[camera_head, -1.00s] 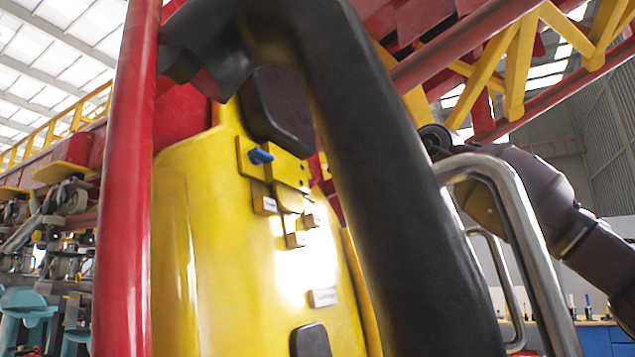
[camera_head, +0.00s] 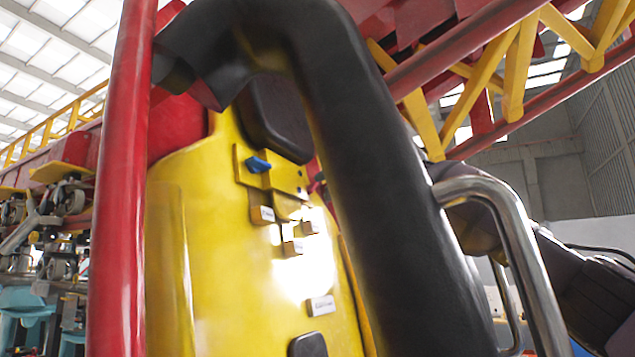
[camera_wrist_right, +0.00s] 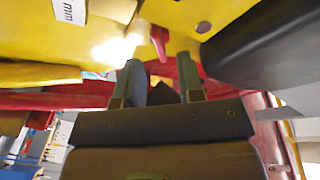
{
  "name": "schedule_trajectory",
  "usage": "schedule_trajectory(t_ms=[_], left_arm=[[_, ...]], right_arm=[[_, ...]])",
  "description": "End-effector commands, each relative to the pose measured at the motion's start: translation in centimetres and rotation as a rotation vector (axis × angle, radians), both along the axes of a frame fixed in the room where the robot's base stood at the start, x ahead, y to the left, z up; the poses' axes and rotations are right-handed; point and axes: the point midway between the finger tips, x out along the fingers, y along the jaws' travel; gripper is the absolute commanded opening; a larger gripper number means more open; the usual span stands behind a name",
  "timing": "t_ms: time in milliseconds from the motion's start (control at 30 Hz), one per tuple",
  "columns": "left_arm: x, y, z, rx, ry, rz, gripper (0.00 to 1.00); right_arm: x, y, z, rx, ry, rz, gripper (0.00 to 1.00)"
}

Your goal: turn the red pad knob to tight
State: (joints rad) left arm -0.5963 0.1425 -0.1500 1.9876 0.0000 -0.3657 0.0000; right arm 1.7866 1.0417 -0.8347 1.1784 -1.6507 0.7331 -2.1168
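A small red knob (camera_wrist_right: 159,42) shows in the right wrist view, sticking out from a yellow surface beside a bright glare. My right gripper (camera_wrist_right: 160,72) is below it, its two fingers apart with the knob just beyond the gap between the tips. I see nothing held, and whether a finger touches the knob is unclear. A blue knob (camera_head: 258,164) sits on the yellow seat back (camera_head: 225,260). My left gripper is in neither view.
The thick black padded bar (camera_head: 375,180) crosses close in front of the seat. A metal handle (camera_head: 520,235) sticks out at its right. A red post (camera_head: 121,190) stands at the left. Small labels (camera_head: 320,306) and a black pad (camera_head: 275,112) are on the seat back.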

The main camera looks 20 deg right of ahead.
Motion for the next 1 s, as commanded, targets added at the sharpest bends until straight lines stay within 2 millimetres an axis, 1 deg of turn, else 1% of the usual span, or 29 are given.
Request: schedule_trajectory(t_ms=[100,233,400,633,667,700,867,900,1000], left_arm=[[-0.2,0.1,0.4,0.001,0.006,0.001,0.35],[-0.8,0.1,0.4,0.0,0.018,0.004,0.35],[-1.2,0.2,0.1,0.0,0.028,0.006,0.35],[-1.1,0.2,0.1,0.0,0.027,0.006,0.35],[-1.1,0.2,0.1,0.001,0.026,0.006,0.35],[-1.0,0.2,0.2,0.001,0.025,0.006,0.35],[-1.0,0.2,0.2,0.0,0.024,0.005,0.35],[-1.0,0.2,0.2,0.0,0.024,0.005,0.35],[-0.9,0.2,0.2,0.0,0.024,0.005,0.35]], right_arm=[[1.5,0.9,0.2,0.002,0.001,0.0,0.35],[2.5,1.4,0.1,0.001,0.0,0.0,0.35],[3.0,1.7,0.0,0.001,0.0,-0.001,0.35],[3.1,1.7,0.0,0.001,0.0,-0.001,0.35],[3.1,1.7,0.0,0.001,0.0,-0.001,0.34],[3.1,1.7,0.0,0.001,0.0,-0.001,0.27],[3.1,1.7,0.0,0.001,0.0,-0.001,0.03],[3.1,1.7,0.0,0.001,0.0,-0.001,0.0],[3.1,1.7,0.0,0.001,0.0,-0.001,0.0]])
